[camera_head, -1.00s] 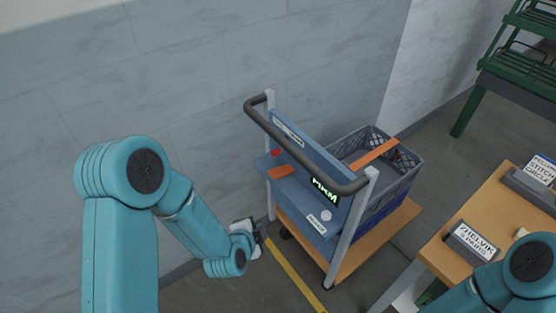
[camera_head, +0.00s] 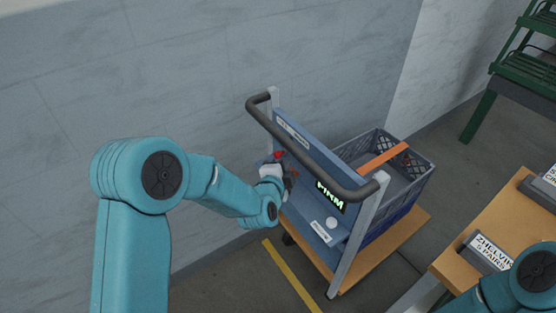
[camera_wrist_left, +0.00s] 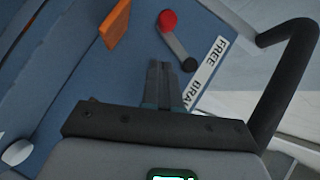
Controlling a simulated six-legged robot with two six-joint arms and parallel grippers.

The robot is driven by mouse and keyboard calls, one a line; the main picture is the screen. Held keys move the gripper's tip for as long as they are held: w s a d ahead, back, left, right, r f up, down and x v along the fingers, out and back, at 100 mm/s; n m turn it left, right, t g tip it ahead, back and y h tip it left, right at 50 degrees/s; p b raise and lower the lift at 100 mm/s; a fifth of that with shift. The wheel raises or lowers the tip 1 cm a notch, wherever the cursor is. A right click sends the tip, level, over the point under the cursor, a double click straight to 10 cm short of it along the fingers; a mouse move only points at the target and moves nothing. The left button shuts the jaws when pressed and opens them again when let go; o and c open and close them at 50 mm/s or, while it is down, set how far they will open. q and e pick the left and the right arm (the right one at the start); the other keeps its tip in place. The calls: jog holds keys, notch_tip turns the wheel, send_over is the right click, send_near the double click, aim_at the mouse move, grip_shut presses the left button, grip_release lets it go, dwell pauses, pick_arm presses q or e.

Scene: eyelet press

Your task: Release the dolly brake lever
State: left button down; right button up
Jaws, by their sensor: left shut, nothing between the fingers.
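The dolly (camera_head: 310,180) has a blue panel and a dark handlebar. Its brake lever, a grey arm with a red knob (camera_wrist_left: 168,20), is on the panel in the left wrist view, beside a white label (camera_wrist_left: 205,72) reading "FREE" and "BRA…". The red knob also shows in the head view (camera_head: 278,155). My left gripper (camera_wrist_left: 160,66) is shut and empty, its fingertips pointing at the panel close to the lever, just below and left of it in the wrist view. In the head view my left gripper (camera_head: 288,180) is partly hidden by its wrist. My right gripper is out of view.
An orange tab (camera_wrist_left: 115,25) sticks out from the panel near the lever. The dark handlebar (camera_head: 310,150) arches over the panel. A blue crate (camera_head: 400,185) sits on the dolly. A table (camera_head: 480,215) with labelled boxes stands at right. A yellow line (camera_head: 290,275) marks the floor.

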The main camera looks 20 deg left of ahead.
aim_at(277, 155)
pick_arm(q)
jog(key=shift+w+a+f, duration=0.7)
jog(key=shift+w+a, duration=0.2)
jog(key=shift+w, duration=0.05)
jog(key=shift+w+a+f, duration=0.1)
jog(key=shift+w+a, duration=0.05)
jog(key=shift+a, duration=0.2)
jog(key=shift+w+f, duration=0.15)
jog(key=shift+w, duration=0.1)
jog(key=shift+a, duration=0.1)
jog(key=shift+f+b, duration=0.15)
jog(key=shift+b, duration=0.2)
jog(key=b, duration=0.2)
jog(key=a+m+t+b, duration=0.1)
jog(key=b, duration=0.1)
jog(key=shift+w+f+y, duration=0.3)
jog(key=shift+w+f, duration=0.05)
jog(key=shift+a+r+m+t+b, duration=0.15)
jog(key=shift+r+m+t+b, duration=0.2)
jog(key=shift+b, duration=0.15)
jog(key=shift+w+r, duration=0.1)
jog(key=shift+r, duration=0.1)
jog(key=shift+a, duration=0.1)
